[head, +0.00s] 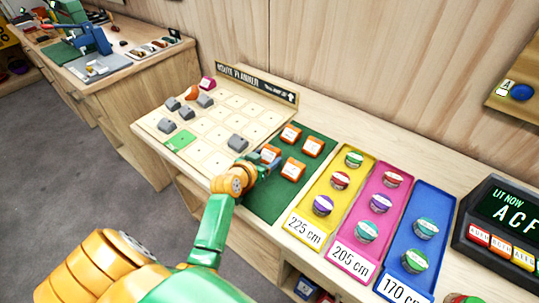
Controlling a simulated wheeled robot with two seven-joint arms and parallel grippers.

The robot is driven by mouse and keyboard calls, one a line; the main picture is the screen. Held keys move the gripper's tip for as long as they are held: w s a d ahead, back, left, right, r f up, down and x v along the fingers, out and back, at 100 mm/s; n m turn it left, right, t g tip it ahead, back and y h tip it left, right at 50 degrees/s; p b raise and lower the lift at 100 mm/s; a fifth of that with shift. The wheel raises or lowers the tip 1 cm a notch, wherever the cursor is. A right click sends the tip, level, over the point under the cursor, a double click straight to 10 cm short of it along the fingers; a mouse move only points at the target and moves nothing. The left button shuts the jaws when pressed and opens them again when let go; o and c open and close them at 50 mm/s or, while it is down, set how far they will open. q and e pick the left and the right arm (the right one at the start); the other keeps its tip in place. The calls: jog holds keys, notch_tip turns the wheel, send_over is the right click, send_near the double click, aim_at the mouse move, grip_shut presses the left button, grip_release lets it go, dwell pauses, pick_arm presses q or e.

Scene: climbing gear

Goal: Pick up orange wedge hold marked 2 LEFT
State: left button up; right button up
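Several orange wedge holds with white labels lie on the dark green mat: one at the back (290,134), one at the right (313,147), one at the front (293,169) and one at the left (270,152). The labels are too small to read, so I cannot tell which is marked 2 LEFT. My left gripper (267,159) is at the left wedge, over the mat's left edge. Its fingers are small and partly hidden by my wrist, so I cannot tell whether they are open or closed on that wedge. My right gripper is not in view.
Left of the mat is the route planner board (215,128) with grey holds and a green square. To the right stand yellow (303,215), pink (348,240) and blue (408,262) trays with round holds, then a dark lit display (507,205). A second bench (130,75) stands far left.

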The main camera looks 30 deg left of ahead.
pick_arm(q)
jog(key=c, duration=0.6)
jog(key=shift+o, duration=0.2)
